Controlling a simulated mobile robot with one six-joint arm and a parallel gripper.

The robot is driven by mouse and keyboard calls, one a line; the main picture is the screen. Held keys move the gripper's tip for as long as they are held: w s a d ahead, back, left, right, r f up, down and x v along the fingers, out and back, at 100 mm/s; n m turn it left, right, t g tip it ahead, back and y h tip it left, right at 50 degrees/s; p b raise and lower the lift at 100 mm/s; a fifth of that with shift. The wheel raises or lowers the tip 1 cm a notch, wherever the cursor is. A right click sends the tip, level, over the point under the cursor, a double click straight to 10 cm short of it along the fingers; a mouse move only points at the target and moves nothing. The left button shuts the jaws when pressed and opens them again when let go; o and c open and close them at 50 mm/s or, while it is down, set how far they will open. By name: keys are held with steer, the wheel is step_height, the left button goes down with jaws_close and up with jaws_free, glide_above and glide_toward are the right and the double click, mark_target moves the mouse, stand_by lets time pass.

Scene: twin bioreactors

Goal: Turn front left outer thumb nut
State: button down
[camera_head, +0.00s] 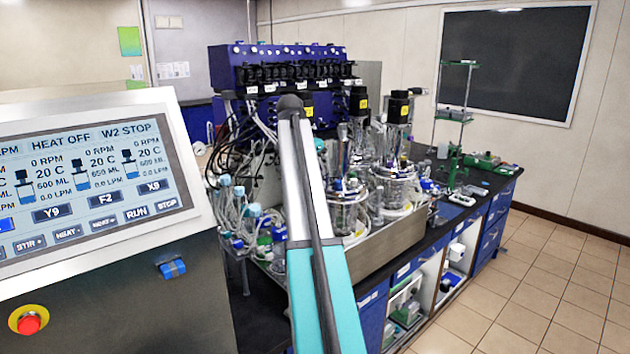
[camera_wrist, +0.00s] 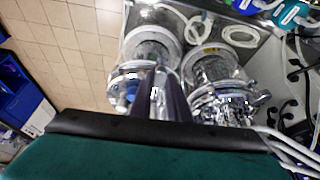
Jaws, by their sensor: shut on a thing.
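In the wrist view, two glass bioreactor vessels with shiny metal head plates stand side by side, a left one (camera_wrist: 150,48) and a right one (camera_wrist: 215,72). My gripper (camera_wrist: 158,78) reaches over the head plate rim of the vessel at picture left. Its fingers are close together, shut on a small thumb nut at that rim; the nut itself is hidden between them. In the head view, the glass vessels (camera_head: 348,212) stand on the bench behind my arm, and my gripper is hidden there.
A control panel with a screen (camera_head: 90,185) fills the left of the head view. Tubes and bottles (camera_head: 255,222) crowd the bench left of my arm. A blue pump unit (camera_head: 285,68) stands behind. Black motors (camera_head: 398,108) rise above the vessels. The tiled floor (camera_head: 520,290) at right is clear.

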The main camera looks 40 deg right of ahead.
steer(key=shift+w+m+g+b, duration=0.15)
steer(key=shift+m+g+b, duration=0.25)
steer(key=shift+m, duration=0.9)
steer(key=c, duration=1.7)
jaws_free()
steer(key=shift+w+a+r, duration=0.1)
steer(key=shift+a+r, duration=0.15)
steer(key=shift+r, duration=0.45)
steer(key=shift+p+v, duration=1.4)
steer(key=shift+v, duration=4.75)
